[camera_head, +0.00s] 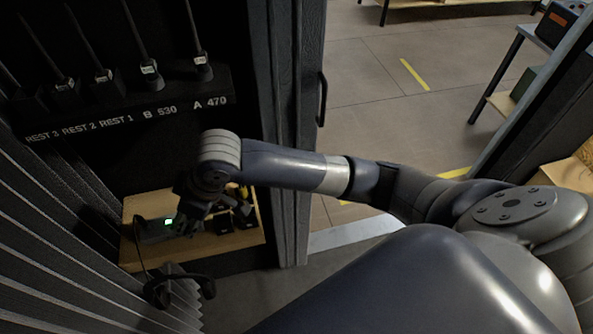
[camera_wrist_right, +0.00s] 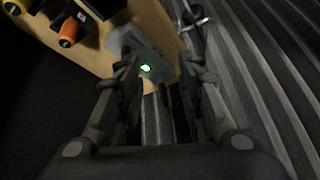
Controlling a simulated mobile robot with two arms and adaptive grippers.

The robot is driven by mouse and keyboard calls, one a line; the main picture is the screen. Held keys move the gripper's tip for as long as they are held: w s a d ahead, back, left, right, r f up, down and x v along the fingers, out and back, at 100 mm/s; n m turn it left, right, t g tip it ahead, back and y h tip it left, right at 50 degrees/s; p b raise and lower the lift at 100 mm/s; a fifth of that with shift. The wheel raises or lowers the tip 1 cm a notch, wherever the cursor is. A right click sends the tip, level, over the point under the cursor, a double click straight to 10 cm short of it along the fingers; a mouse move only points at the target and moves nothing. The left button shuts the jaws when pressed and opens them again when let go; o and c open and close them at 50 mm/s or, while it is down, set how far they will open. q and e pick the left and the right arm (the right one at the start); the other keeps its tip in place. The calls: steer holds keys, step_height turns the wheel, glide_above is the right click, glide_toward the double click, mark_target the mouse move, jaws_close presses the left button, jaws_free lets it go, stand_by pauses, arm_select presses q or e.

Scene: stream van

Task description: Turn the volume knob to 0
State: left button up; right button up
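A small grey device with a lit green display (camera_head: 155,228) sits on a light wooden shelf (camera_head: 245,240) inside the van. In the right wrist view the same grey device (camera_wrist_right: 137,45) shows its green light. I cannot make out a volume knob on it; the dark fingers and shadow cover part of it. My right gripper (camera_head: 187,222) is at the device's right side in the head view. In the wrist view its two fingers (camera_wrist_right: 160,78) are spread, with the device ahead, partly between the tips. I cannot tell whether they touch it. My left gripper is not in view.
Dark items with yellow and orange parts (camera_wrist_right: 70,30) lie beside the device. Ribbed wall (camera_head: 60,250) closes the left; open floor (camera_head: 390,80) lies outside.

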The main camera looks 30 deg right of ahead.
steer(key=s+d+f+m+h, duration=0.1)
steer(key=s+d+f+m, duration=0.1)
steer(key=s+d+f, duration=0.3)
steer(key=s+d+f+m+h, duration=0.1)
steer(key=s+d+f, duration=0.4)
steer(key=f, duration=0.6)
steer(key=s+d+f+m+h+b, duration=0.1)
steer(key=s+d+f+m, duration=0.2)
steer(key=s+d+f, duration=0.2)
step_height(320, 180, down, 3)
steer(key=shift+d+r, duration=0.1)
steer(key=shift+d, duration=0.85)
steer(key=s+d+f+g+b, duration=0.1)
steer(key=s+f, duration=0.4)
steer(key=f, duration=0.4)
steer(key=s+d+f+h+b, duration=0.1)
steer(key=s+d+f, duration=0.1)
steer(key=s+f, duration=0.5)
steer(key=s+d+f+g, duration=0.1)
steer(key=s+f, duration=0.1)
steer(key=f, duration=0.9)
steer(key=s+d+f, duration=0.2)
steer(key=s+f, duration=0.3)
steer(key=s, duration=0.4)
steer(key=shift+s+b, duration=0.2)
steer(key=shift+b, duration=0.2)
